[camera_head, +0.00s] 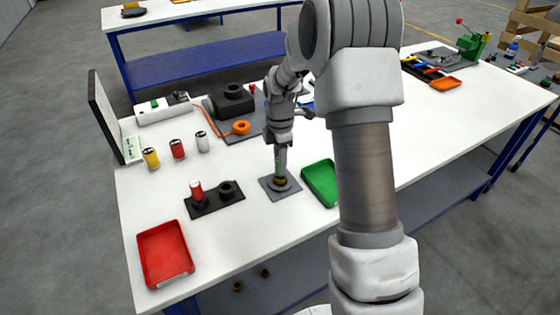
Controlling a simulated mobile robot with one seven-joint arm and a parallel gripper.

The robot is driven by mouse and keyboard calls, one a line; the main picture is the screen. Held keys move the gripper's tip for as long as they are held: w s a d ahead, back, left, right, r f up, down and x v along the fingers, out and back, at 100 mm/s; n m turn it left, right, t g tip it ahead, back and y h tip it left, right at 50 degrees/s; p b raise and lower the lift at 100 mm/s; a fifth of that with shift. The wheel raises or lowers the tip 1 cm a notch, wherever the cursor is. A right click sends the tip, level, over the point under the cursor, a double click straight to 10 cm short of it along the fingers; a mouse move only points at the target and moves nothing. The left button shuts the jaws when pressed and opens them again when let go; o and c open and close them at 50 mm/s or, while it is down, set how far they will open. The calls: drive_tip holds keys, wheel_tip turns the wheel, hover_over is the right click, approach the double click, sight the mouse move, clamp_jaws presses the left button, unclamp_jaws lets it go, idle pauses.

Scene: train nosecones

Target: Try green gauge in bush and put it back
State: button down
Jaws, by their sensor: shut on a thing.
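My gripper (280,158) points straight down over a small brass-coloured bush (281,183) on a square grey plate (268,186). It is shut on the green gauge (277,160), of which only a thin green part shows between the fingers. The lower end of the gauge meets the bush; how deep it sits inside cannot be told. To the left, a black two-place stand (205,207) holds a red gauge (196,190) upright in its left holder. Its right holder (227,188) looks empty.
A green tray (321,183) stands close right of the plate, partly behind my arm. A red tray (165,254) lies at the front left. Yellow, red and white cylinders (177,149) stand behind the stand. A black block (232,100) and an orange ring (241,127) lie further back.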

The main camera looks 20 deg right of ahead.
drive_tip(key=shift+f, duration=0.45)
idle(0.8)
drive_tip(key=shift+r, duration=0.1)
idle(0.8)
drive_tip(key=shift+r+p, duration=2.6)
drive_tip(key=shift+r, duration=1.1)
